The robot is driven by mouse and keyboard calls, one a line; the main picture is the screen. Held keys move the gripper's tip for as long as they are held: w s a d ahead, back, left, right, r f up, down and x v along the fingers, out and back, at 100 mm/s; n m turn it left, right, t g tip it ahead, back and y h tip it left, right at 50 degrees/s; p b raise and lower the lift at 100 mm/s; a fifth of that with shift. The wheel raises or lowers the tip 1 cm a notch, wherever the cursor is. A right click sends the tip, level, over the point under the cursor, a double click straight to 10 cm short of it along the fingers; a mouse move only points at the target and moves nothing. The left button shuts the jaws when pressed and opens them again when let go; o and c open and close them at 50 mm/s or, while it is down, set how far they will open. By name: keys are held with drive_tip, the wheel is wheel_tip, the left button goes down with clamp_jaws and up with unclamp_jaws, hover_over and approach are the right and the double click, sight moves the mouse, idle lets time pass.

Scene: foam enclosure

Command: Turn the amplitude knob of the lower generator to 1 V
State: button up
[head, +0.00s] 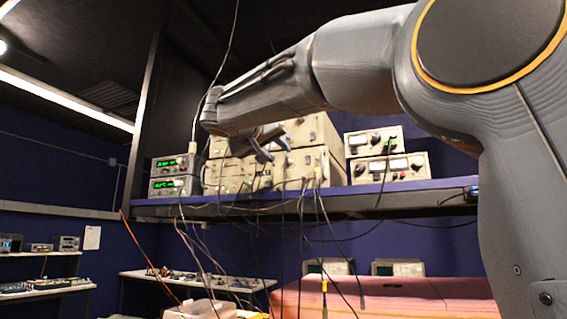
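Two small generators with green displays are stacked at the left end of the raised shelf. The lower generator (173,186) sits directly under the upper generator (173,166). A small knob (180,183) shows on the right part of the lower generator's front; its label and setting are too small to read. My gripper (277,154) is to the right of both generators in the picture, in front of the large beige units. Its dark fingers look apart with nothing between them. It appears clear of the lower generator.
Large beige rack units (318,165) stand right of the generators, with cables plugged into their fronts. Two smaller beige meters (388,168) are stacked farther right. Many cables hang over the edge of the shelf (390,200). A pink-red surface (400,298) lies below.

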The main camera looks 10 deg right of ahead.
sight(287, 160)
drive_tip(key=p+x, duration=0.3)
drive_tip(key=x, duration=0.4)
drive_tip(key=shift+w, duration=0.2)
drive_tip(key=shift+c, duration=0.2)
clamp_jaws()
